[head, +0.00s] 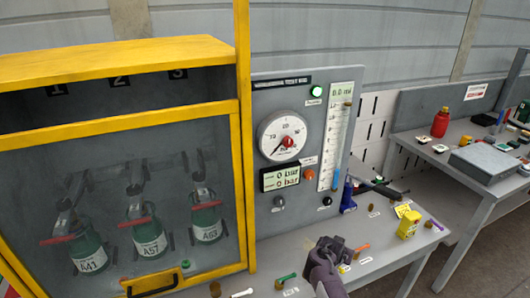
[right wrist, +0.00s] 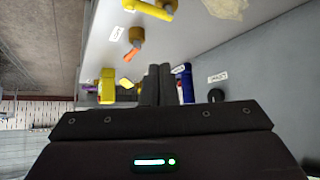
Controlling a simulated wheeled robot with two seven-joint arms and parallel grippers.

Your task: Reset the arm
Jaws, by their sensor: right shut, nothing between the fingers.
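My right gripper (head: 345,246) is low in the middle of the head view, over the front part of the grey workbench (head: 385,250). In the right wrist view its two dark fingers (right wrist: 157,84) lie side by side, shut with nothing between them. My left gripper is not in view.
A yellow-framed cabinet (head: 245,150) with green cylinders (head: 148,240) stands at left. A grey gauge panel (head: 265,110) rises behind the bench. A blue item (head: 348,196) and a yellow box (head: 408,224) stand at right. A second table (head: 440,158) is farther right.

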